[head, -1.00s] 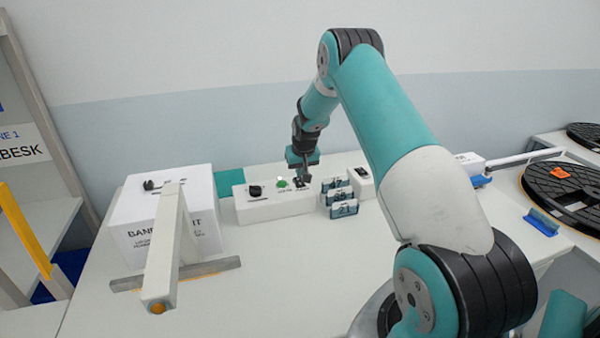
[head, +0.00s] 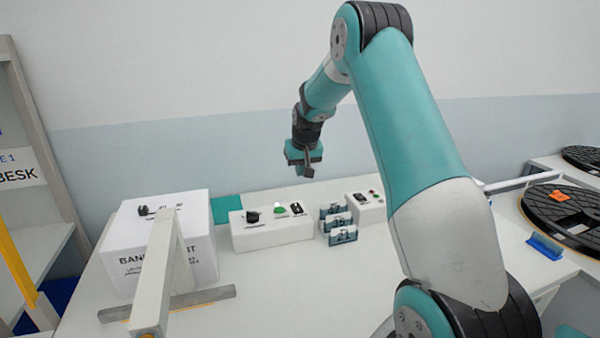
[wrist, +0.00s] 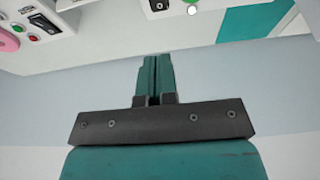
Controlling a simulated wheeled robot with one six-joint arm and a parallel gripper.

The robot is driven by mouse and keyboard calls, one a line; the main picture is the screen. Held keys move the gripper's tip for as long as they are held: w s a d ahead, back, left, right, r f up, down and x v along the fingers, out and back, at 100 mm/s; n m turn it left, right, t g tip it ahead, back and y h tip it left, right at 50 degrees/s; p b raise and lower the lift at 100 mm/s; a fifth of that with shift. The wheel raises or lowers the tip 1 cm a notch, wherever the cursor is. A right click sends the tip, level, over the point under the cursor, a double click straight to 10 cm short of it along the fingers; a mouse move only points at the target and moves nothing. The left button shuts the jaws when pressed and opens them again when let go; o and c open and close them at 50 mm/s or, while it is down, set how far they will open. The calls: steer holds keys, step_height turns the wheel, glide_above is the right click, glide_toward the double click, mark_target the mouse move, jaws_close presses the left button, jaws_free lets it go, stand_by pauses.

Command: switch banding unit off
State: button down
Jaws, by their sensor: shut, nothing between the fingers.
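The white banding unit (head: 165,240) stands at the left of the table, its printed front partly hidden by a pale post. A small black part (head: 146,210) sits on its top.
Blue numbered tags (head: 338,224) stand right of the control box. Behind them is a smaller white box (head: 366,207) with a black switch and small buttons. A black reel (head: 570,212) lies at right. The pale post (head: 165,270) rises in front; the table's front middle is clear.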

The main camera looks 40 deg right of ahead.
mark_target(296, 204)
steer(key=shift+w+d+r+b, duration=0.25)
steer(key=shift+w+d+b, duration=0.15)
steer(key=shift+b, duration=0.2)
steer(key=shift+f, duration=0.1)
steer(key=p+x, duration=0.1)
steer(key=x, duration=0.3)
steer(key=p+x, duration=0.1)
steer(key=x, duration=0.3)
steer(key=p+x, duration=0.1)
steer(key=x, duration=0.3)
steer(key=shift+s+f+p, duration=0.2)
steer(key=shift+f+p, duration=0.1)
steer(key=shift+p, duration=0.05)
steer(key=shift+w+f, duration=0.1)
steer(key=shift+f, duration=0.6)
